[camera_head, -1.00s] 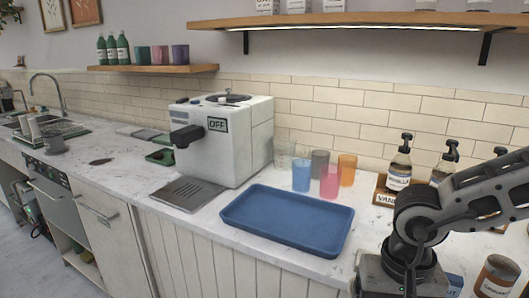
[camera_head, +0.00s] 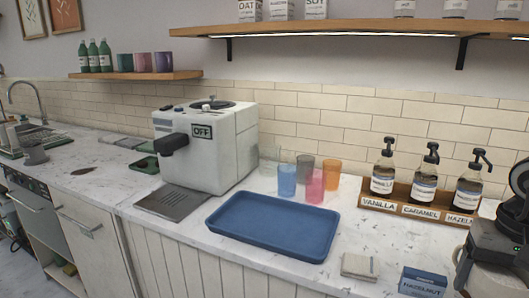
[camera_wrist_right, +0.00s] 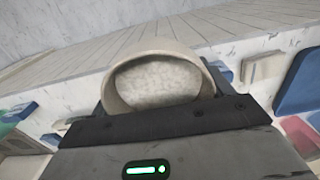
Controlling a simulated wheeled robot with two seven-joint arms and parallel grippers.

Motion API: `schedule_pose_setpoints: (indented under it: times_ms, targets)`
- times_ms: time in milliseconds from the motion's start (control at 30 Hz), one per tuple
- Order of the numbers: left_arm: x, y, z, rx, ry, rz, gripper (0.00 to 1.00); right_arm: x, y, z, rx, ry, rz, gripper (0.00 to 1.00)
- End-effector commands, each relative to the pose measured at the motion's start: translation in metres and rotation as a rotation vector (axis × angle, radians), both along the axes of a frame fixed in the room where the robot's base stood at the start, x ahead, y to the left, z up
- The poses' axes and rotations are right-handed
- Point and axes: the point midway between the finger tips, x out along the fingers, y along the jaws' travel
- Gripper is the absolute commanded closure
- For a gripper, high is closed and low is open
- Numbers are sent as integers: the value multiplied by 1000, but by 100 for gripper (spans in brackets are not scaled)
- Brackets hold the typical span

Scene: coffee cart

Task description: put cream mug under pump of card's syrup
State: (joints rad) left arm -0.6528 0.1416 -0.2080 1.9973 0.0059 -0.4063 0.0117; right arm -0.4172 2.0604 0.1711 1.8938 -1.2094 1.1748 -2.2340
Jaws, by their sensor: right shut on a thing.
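The cream mug (camera_wrist_right: 157,82) shows in the right wrist view, its open rim towards the camera and its inside pale and speckled. My right gripper (camera_wrist_right: 160,118) is shut on it; the fingertips are largely hidden. In the head view only part of my right arm shows at the right edge. A blue card (camera_head: 423,282) reading HAZELNUT stands at the counter's front right. Three pump bottles stand in a wooden rack (camera_head: 405,209): vanilla (camera_head: 383,172), caramel (camera_head: 425,180) and hazelnut (camera_head: 467,187), the hazelnut one nearest my arm. My left gripper is not in view.
A blue tray (camera_head: 272,252) lies mid-counter. Several coloured cups, including a pink one (camera_head: 315,187), stand behind it. A folded cloth (camera_head: 360,266) lies left of the card. The coffee machine (camera_head: 210,145) stands left. Counter between cloth and rack is clear.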

Motion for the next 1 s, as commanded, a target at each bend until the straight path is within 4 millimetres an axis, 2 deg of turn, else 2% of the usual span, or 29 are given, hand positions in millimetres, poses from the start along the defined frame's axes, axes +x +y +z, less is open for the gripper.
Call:
schedule_pose_setpoints:
  times_ms: [33, 167, 333, 667, 867, 1000]
  targets:
    - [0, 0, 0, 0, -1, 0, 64, -8, -12, -1, 9, -8, -49, 54]
    - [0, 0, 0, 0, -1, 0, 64, -27, -28, -16, 12, -6, -139, 54]
    - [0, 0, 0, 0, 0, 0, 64, -37, -27, -33, 9, -4, -175, 54]
    - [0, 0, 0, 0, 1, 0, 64, -40, -20, -44, 0, -6, -182, 54]
    - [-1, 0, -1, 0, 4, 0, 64, -39, 4, -62, 4, -7, -157, 54]
    - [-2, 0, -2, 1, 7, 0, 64, -31, 42, -76, 5, -12, -89, 54]
